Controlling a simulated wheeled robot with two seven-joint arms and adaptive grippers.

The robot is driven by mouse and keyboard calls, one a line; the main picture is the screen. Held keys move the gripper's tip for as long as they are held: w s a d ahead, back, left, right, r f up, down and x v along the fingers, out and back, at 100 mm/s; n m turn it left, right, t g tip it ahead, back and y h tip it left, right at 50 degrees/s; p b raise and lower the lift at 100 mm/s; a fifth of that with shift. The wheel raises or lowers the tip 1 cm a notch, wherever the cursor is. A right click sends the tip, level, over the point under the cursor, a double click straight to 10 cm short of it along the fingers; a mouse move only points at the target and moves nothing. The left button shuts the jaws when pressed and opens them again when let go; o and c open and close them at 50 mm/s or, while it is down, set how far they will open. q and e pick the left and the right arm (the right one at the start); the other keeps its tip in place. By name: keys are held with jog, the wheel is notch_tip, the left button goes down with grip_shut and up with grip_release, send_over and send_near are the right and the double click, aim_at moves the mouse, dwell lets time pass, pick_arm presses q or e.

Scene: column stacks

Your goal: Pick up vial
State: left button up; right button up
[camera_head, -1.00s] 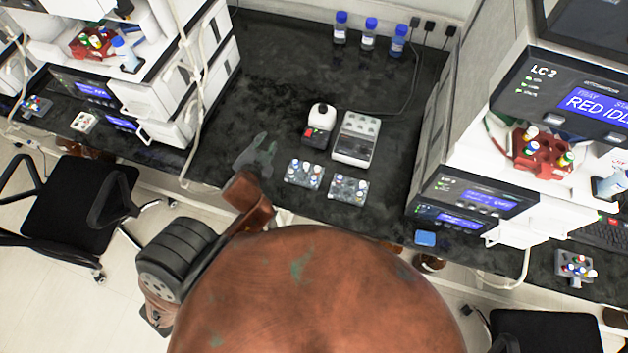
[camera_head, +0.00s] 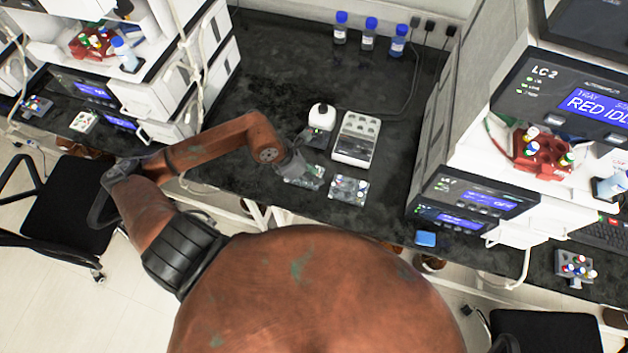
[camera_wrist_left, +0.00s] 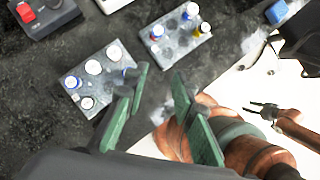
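My left gripper (camera_head: 301,168) is over the left vial rack (camera_head: 289,181) in the head view and covers part of it. In the left wrist view, its two green fingers (camera_wrist_left: 160,85) are apart with nothing between them. The left rack (camera_wrist_left: 112,58) lies beyond and to the left of the fingers and holds several white-capped vials (camera_wrist_left: 93,67).
A white device with a dark front (camera_head: 320,118) and a grey-white block device (camera_head: 355,140) stand behind the racks. Blue-capped bottles (camera_head: 369,36) stand at the back. Instrument stacks flank the dark bench (camera_head: 280,60) on both sides. A blue item (camera_head: 425,239) lies near the front edge.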

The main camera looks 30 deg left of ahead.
pick_arm(q)
jog(key=shift+y, duration=0.8)
jog(key=a+f, duration=0.3)
jog(key=shift+w+a+f, duration=0.1)
jog(key=shift+w+a, duration=0.15)
jog(key=shift+w, duration=0.1)
jog(key=x, duration=0.5)
jog(key=shift+w+f, duration=0.15)
jog(key=shift+f, duration=0.1)
jog(key=shift+c, duration=0.3)
jog(key=c, duration=0.5)
jog(key=shift+c, duration=0.2)
